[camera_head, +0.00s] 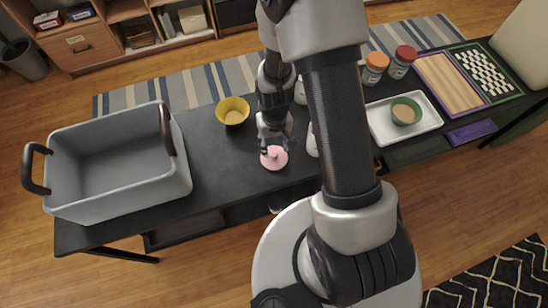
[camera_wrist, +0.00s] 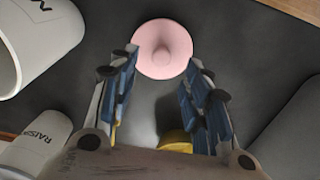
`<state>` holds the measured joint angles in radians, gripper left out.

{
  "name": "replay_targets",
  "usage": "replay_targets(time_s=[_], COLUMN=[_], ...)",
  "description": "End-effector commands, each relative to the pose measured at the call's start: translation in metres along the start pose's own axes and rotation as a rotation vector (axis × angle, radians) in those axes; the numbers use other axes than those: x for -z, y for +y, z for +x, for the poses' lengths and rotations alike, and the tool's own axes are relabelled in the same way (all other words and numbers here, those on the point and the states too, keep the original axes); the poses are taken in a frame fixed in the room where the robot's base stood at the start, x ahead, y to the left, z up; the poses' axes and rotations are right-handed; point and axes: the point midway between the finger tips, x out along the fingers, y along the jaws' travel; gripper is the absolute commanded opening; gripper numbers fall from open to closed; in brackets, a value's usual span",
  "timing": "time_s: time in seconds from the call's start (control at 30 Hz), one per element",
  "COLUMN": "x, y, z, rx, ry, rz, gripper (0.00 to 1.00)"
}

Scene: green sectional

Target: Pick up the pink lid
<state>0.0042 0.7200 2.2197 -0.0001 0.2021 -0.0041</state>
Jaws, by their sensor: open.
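The pink lid (camera_head: 274,158) lies flat on the dark table near its front edge, just below my gripper in the head view. It is a round disc with a raised knob in the middle. In the wrist view the pink lid (camera_wrist: 163,48) shows at the top centre, beyond the fingertips. My gripper (camera_head: 275,145) hangs over the lid's far side. In the wrist view my gripper (camera_wrist: 162,68) is open, with blue-padded fingers spread left and right and nothing between them. The height of the fingertips above the lid is hard to tell.
A large grey basket (camera_head: 120,165) fills the table's left end. A yellow bowl (camera_head: 233,111) stands behind the lid. White canisters (camera_wrist: 40,40) stand close by at the wrist view's left. A white tray (camera_head: 404,130) holds a green bowl. Table left of the lid is clear.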

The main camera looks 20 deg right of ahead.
Motion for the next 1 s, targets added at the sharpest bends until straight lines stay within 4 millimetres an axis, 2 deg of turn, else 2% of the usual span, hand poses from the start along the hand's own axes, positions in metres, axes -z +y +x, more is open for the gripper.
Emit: replay_targets(time_s=[0.3, 0.37, 0.6, 1.0], x=[-0.003, -0.003, -0.002, -0.002], y=[-0.002, -0.002, -0.002, -0.002], z=[0.045, 0.050, 0.049, 0.049], rx=[0.000, 0.000, 0.000, 0.000], ry=[-0.001, -0.001, 0.001, 0.000], rz=[0.000, 0.000, 0.000, 0.000], gripper=[0.44, 0.44, 0.43, 0.17])
